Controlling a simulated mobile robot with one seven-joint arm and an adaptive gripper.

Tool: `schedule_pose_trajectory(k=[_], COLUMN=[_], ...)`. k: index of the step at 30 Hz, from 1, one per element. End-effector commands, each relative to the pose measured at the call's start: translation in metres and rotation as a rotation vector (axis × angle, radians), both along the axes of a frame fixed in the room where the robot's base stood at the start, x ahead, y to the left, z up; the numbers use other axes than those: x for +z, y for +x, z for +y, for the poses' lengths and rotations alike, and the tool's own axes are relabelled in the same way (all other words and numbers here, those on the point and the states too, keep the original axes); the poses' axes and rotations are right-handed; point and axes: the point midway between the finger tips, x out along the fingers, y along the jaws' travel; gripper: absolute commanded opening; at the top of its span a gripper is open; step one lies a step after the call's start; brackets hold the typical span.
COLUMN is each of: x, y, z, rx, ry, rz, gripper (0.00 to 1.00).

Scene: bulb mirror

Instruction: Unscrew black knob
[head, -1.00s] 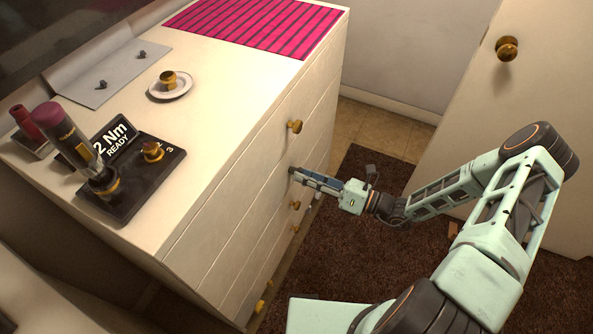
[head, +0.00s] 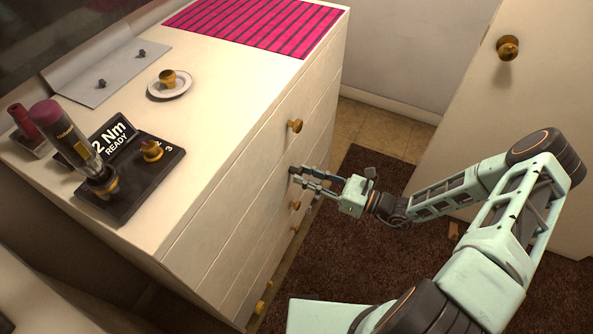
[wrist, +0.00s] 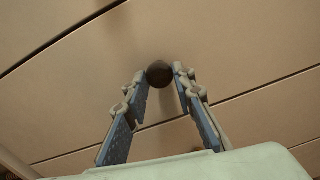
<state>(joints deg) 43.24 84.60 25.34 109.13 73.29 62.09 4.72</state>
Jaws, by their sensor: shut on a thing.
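The black knob (wrist: 159,75) is on a drawer front of the white dresser (head: 215,200). In the wrist view it shows as a dark round knob between my two fingertips. My gripper (wrist: 160,78) is shut on the knob, with one finger on each side. In the head view my gripper (head: 293,175) reaches the dresser front from the right, and its fingers largely hide the knob.
Brass knobs (head: 295,126) sit above and below on the drawer fronts. On the dresser top are a black torque station (head: 130,200) with a standing screwdriver (head: 65,135), a saucer (head: 184,88) with a brass knob, a grey sheet (head: 120,75) and a pink striped mat (head: 260,25). A door stands right.

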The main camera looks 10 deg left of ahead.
Motion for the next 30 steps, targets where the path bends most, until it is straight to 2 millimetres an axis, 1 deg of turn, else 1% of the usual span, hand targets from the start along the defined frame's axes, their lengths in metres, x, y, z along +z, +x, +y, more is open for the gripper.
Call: schedule_pose_trajectory(k=[5, 12, 16, 19, 27, 30], x=[-0.0001, 0.0, -0.0001, 0.0, 0.0, 0.0001], y=[0.0005, 0.0012, 0.0015, 0.0015, 0.0014, 0.0017], z=[-0.0006, -0.001, -0.0012, -0.0011, -0.0009, -0.0011], rx=[-0.001, -0.002, -0.002, -0.001, -0.001, -0.001], ry=[-0.01, -0.101, -0.14, -0.151, -0.153, -0.173], rz=[-0.029, -0.281, -0.383, -0.412, -0.418, -0.475], gripper=[0.0, 0.0, 0.0, 0.0, 0.0, 0.0])
